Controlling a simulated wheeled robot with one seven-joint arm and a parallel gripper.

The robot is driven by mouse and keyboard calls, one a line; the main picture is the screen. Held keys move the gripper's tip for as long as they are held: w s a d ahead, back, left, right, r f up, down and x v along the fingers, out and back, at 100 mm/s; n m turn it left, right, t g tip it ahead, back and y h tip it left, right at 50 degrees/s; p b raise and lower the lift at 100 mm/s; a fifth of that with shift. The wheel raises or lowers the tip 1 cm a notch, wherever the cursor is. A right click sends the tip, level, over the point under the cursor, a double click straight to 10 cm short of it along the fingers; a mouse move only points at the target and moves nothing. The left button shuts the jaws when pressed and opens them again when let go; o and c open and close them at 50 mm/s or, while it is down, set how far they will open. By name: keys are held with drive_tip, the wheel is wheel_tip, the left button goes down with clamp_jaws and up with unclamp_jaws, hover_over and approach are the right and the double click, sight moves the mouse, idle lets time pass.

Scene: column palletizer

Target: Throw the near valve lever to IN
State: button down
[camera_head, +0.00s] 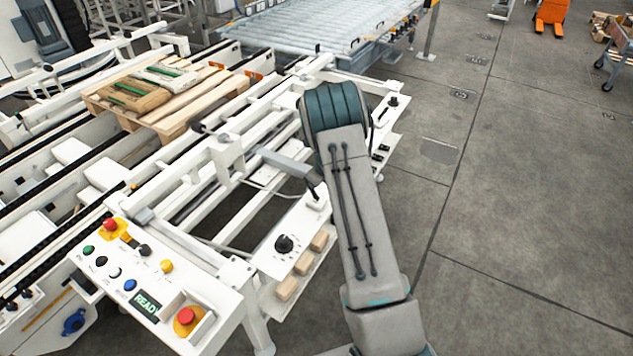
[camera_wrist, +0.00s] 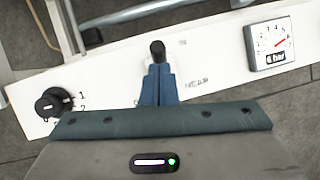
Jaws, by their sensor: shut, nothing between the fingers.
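The near valve lever (camera_wrist: 157,47) shows its black end in the wrist view, on a white panel (camera_wrist: 215,65) with small print beside it. My gripper (camera_wrist: 158,70) has its blue fingers together and empty, with the tips right at the lever, overlapping its lower part. I cannot tell whether they touch. The small print is too blurred to read, so the lever's position is unclear. In the head view my arm covers much of this spot; I cannot make out the lever clearly there.
A black selector knob (camera_wrist: 55,103) marked 1 and 2 sits left on the panel, and a pressure gauge (camera_wrist: 283,43) sits right. In the head view, a button console (camera_head: 187,295) reads READY, and a pallet (camera_head: 190,117) carries sacks. Open floor (camera_head: 520,210) lies right.

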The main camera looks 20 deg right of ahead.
drive_tip(key=shift+w+a+r, duration=0.1)
drive_tip(key=shift+a+r, duration=0.1)
drive_tip(key=shift+d, duration=0.15)
drive_tip(key=s+d+f+v, duration=0.1)
drive_tip(key=v, duration=1.1)
drive_tip(key=shift+s+r+b, duration=0.35)
drive_tip(key=shift+s+r, duration=0.05)
drive_tip(key=shift+s, duration=0.1)
